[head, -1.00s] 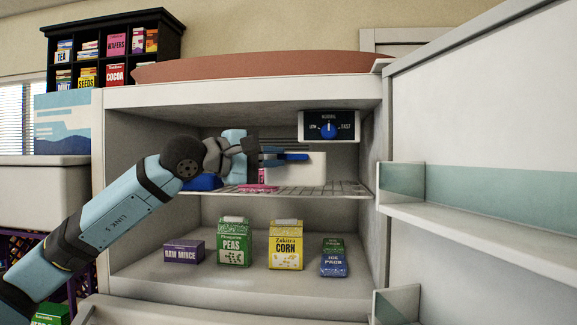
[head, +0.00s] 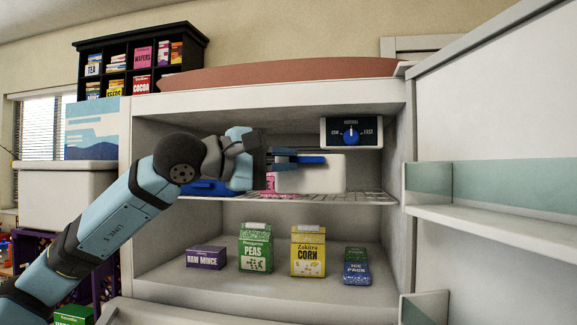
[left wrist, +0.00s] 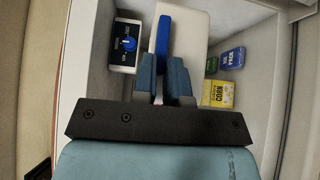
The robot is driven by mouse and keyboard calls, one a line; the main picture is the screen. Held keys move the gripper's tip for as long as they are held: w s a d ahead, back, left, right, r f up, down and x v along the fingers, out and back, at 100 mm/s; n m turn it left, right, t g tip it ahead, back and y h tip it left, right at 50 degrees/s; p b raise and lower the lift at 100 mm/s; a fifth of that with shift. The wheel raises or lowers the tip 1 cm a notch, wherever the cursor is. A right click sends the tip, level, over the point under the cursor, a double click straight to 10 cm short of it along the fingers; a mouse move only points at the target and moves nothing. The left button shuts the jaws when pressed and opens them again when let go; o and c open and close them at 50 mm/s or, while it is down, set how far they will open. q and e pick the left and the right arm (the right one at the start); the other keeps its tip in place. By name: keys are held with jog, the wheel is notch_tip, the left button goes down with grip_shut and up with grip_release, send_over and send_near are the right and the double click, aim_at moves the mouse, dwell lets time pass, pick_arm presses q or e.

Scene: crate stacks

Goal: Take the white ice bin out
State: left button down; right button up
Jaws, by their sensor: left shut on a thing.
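The white ice bin (head: 318,176) is on the right part of the wire shelf (head: 365,197) inside the freezer. I cannot tell whether the bin's base touches the shelf. My right gripper is not in view.
A pink pack (head: 271,183) and a blue item (head: 207,188) are left of the bin. A dial panel (head: 351,132) hangs above right; the open door (head: 490,190) is right.

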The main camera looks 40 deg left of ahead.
pick_arm(q)
jog(key=s+d, duration=0.7)
jog(key=s, duration=0.5)
jog(key=shift+d+p, duration=0.15)
jog(key=shift+p, duration=0.15)
jog(key=shift+r, duration=0.15)
